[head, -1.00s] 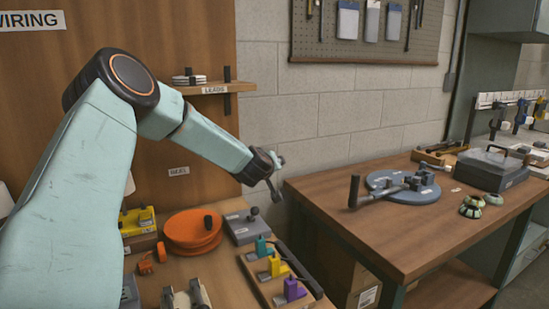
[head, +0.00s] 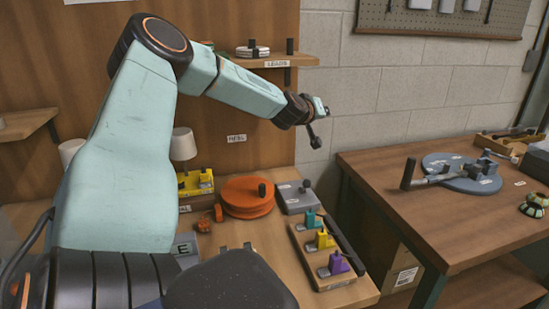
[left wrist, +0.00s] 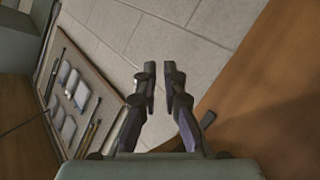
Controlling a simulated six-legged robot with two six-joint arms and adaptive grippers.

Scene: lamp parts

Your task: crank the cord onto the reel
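The orange reel (head: 247,199) lies flat on the workbench, with a dark upright knob (head: 262,190) on its top. A small orange piece (head: 205,222) lies left of it; I cannot tell whether it is the cord's end. No loose cord can be made out. My left gripper (head: 318,118) is raised in the air, above and to the right of the reel, well apart from it. In the left wrist view its two fingers (left wrist: 159,72) are apart with a narrow empty gap, facing the wall. My right gripper is not in view.
A grey box (head: 296,197) with a knob and a wooden tray (head: 345,284) of teal, yellow and purple pieces stand right of the reel. A yellow holder (head: 195,183) is behind left. A shelf (head: 275,61) hangs above. A second table (head: 440,215) holds a blue disc fixture (head: 465,175).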

